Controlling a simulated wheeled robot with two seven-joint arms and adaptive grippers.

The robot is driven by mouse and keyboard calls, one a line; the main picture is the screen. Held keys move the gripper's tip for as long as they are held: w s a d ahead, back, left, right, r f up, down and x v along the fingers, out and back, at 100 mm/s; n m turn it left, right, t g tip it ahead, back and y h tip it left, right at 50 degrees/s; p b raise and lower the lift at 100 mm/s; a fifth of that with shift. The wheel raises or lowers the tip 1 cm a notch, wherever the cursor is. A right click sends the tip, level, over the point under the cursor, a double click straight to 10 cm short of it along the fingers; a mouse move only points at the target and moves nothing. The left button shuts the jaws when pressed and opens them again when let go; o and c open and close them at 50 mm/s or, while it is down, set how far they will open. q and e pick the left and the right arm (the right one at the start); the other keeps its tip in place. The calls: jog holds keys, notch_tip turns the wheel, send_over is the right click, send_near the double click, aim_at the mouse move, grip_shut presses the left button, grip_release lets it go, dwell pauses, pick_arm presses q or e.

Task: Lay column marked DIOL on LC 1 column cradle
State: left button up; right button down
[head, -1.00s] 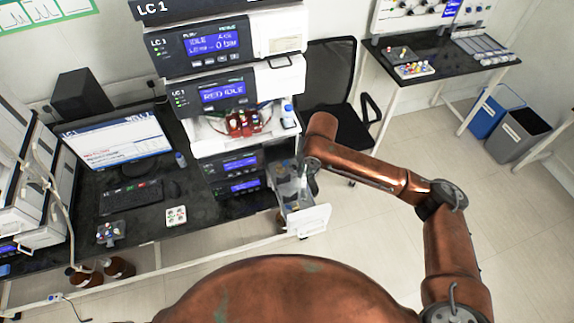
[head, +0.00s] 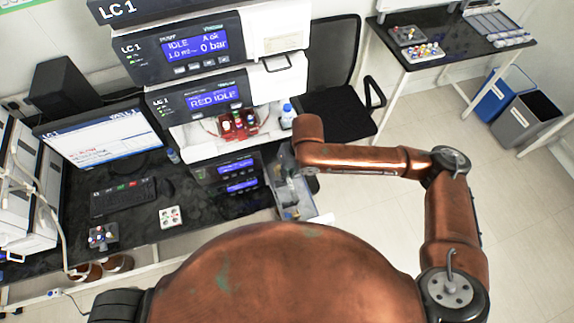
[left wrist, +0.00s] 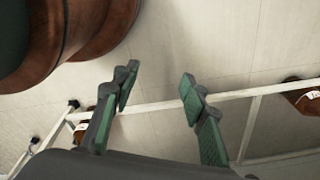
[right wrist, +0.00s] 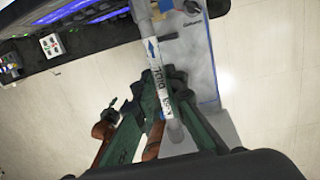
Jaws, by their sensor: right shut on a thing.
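My right gripper (right wrist: 158,85) is shut on a white and grey column (right wrist: 155,70) with DIOL on its label and a blue arrow, in the right wrist view. The column runs lengthwise through the picture, over the edge of an open grey drawer (right wrist: 200,70). In the head view this drawer (head: 307,210) stands out from the lower part of the LC 1 stack, and my right gripper (head: 286,165) is over it, partly hidden by my arm. I cannot make out the cradle for sure; it may be in the drawer. My left gripper (left wrist: 158,88) is open and empty in the left wrist view.
The LC 1 stack (head: 200,95) stands left of my right arm. A blue-capped bottle (head: 288,112) stands in its open bay. A black chair (head: 335,100) is behind my arm. The desk holds a keyboard (head: 123,198) and a white block (head: 171,217).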

jog(key=shift+s+f, duration=0.1)
jog(key=shift+s, duration=0.1)
jog(key=shift+s+a+f+b, duration=0.15)
jog(key=shift+a+f+b, duration=0.15)
jog(key=shift+f+b, duration=0.65)
notch_tip(320, 180, down, 7)
jog(key=b, duration=0.6)
jog(key=shift+d+f, duration=0.1)
jog(key=shift+f, duration=0.45)
pick_arm(q)
notch_tip(320, 180, down, 8)
jog(key=s, duration=0.2)
jog(key=shift+s+f, duration=0.25)
pick_arm(e)
jog(key=shift+f, duration=0.1)
pick_arm(q)
jog(key=shift+w, duration=0.25)
jog(key=shift+f+b, duration=0.15)
jog(key=shift+b, duration=0.15)
pick_arm(e)
jog(key=shift+f, duration=0.6)
